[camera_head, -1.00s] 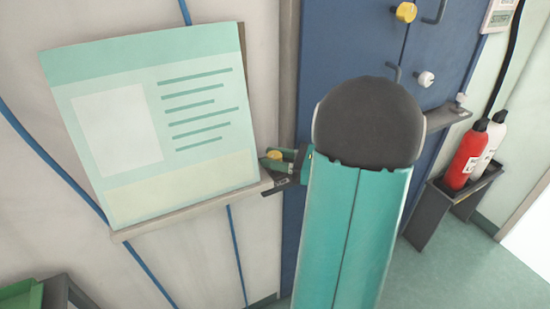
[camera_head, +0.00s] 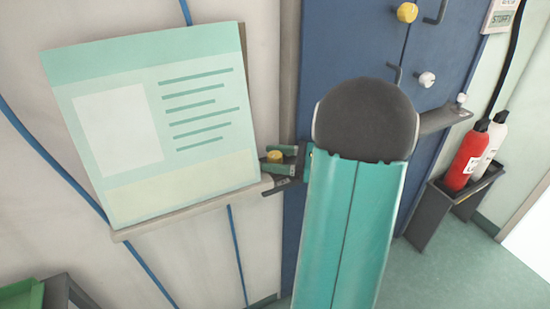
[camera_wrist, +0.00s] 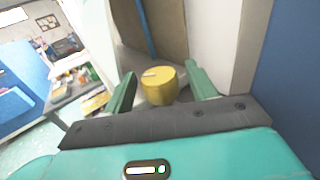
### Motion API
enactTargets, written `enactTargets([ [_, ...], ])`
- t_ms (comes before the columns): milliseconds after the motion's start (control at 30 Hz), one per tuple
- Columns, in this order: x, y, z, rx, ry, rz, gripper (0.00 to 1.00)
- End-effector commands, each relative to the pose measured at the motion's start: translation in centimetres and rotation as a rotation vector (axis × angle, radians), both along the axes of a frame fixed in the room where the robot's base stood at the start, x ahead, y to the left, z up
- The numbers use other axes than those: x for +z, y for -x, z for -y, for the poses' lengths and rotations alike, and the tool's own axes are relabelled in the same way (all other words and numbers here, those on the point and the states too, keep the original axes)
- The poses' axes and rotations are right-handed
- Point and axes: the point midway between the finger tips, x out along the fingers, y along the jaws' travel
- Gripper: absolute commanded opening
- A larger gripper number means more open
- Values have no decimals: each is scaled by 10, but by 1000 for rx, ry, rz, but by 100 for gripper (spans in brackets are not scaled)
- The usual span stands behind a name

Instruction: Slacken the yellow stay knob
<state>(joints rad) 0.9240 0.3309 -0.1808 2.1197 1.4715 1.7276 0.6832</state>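A yellow knob (camera_head: 275,156) sits at the right end of the ledge under the large board. In the wrist view the same round yellow knob (camera_wrist: 158,88) stands between the two green fingers of my gripper (camera_wrist: 160,72), with a narrow gap visible on each side. In the head view my gripper (camera_head: 281,160) is beside the blue door's edge, one finger above and one below the knob. The fingers look open around it; contact cannot be seen. A second yellow knob (camera_head: 406,12) is high on the blue door.
The board (camera_head: 155,125) leans on a pale ledge (camera_head: 190,211). The blue door (camera_head: 340,40) also has a white knob (camera_head: 426,79) and dark handles. A red bottle (camera_head: 466,158) and a white bottle stand in a dark stand at right. A green bin (camera_head: 20,296) is at lower left.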

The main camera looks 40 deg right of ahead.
Motion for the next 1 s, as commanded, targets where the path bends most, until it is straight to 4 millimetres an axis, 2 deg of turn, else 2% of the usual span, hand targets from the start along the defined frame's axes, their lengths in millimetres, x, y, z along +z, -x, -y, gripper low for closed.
enactTargets([
  [267, 0, 7, 6, -2, 0, 1, 57],
  [367, 0, 19, 15, -4, 0, 0, 57],
  [800, 0, 93, 71, -3, -1, -1, 57],
  [1000, 0, 109, 83, -1, 1, 1, 57],
])
